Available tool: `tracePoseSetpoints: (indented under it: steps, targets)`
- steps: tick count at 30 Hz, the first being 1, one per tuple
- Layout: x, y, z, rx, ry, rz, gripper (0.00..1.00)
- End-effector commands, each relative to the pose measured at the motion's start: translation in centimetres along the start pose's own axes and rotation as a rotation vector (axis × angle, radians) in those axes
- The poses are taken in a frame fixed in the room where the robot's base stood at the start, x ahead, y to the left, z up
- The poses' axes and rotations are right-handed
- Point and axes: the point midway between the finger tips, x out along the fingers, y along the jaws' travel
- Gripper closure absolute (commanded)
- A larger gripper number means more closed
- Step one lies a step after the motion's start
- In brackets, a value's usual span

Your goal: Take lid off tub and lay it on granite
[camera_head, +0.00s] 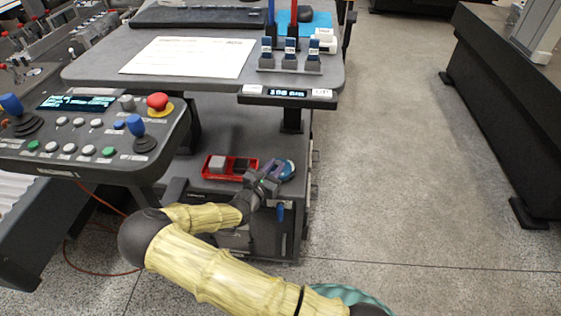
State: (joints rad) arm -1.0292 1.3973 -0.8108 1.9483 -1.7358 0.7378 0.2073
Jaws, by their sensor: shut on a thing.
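A small round blue thing (288,170), which looks like the tub with its lid or the lid alone, is at the right end of the low grey shelf. My gripper (272,177) reaches it from the left and is shut on its edge, which looks like the lid. The fingers hide part of it. I cannot tell whether the lid is apart from the tub. I cannot tell which surface is the granite; a long dark bench (500,95) stands at the right.
A red tray (206,168) with grey and dark blocks lies on the shelf (235,140), left of my gripper. Above is a desk (205,78) with a paper sheet and labelled holders. A control console (90,150) stands at the left. The floor (400,170) at the right is clear.

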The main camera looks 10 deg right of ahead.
Motion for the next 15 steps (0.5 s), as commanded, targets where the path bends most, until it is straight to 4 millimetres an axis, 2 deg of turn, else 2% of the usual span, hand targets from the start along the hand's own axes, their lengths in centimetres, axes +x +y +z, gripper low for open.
tracePoseSetpoints:
  steps: [1, 9, 15]
  targets:
    - [-1.4, 0.1, 0.0, 0.000, 0.002, 0.004, 1.00]
    - [-8.8, 0.1, -0.4, 0.000, 0.002, 0.004, 1.00]
    - [-12.5, 0.0, -0.6, 0.001, 0.001, 0.002, 1.00]
